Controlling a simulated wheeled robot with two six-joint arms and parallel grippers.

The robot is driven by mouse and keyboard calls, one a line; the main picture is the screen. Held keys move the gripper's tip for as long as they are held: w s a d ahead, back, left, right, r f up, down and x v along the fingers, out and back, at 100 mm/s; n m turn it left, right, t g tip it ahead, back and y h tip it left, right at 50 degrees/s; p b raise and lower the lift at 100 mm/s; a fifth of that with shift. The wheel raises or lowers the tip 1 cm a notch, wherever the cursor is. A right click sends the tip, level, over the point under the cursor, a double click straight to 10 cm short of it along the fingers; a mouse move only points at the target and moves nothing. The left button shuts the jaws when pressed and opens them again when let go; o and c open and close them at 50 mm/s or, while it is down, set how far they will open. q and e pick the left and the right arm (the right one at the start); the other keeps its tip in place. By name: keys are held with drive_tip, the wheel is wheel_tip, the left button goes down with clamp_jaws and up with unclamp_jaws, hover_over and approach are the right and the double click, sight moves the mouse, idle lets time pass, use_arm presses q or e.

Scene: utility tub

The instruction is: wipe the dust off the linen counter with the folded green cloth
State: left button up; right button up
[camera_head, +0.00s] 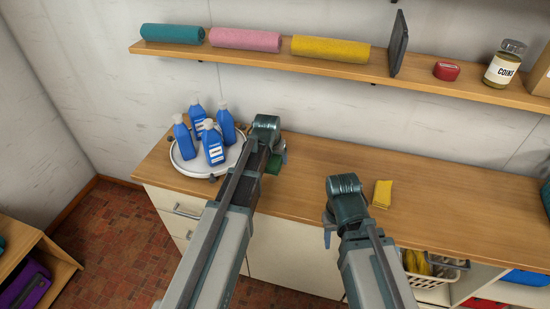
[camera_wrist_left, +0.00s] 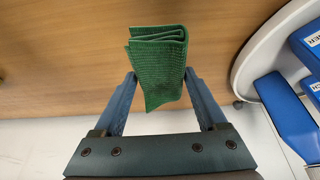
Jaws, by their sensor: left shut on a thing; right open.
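The folded green cloth (camera_wrist_left: 158,62) is between the fingers of my left gripper (camera_wrist_left: 160,82), which is shut on it. In the head view, a bit of the cloth (camera_head: 273,164) shows beside my left gripper (camera_head: 279,150), over the left part of the wooden counter (camera_head: 450,200). I cannot tell whether the cloth touches the counter. My right gripper (camera_head: 328,222) is open and empty at the counter's front edge, its fingers partly hidden by its wrist. I can make out no clear dust on the counter; my arms hide part of it.
A round white tray (camera_head: 190,168) with several blue bottles (camera_head: 212,143) stands just left of my left gripper. A folded yellow cloth (camera_head: 382,194) lies right of my right gripper. The counter's right side is clear.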

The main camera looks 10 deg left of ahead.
use_arm(q)
wheel_tip(320, 180, up, 3)
drive_tip(key=p, duration=0.3)
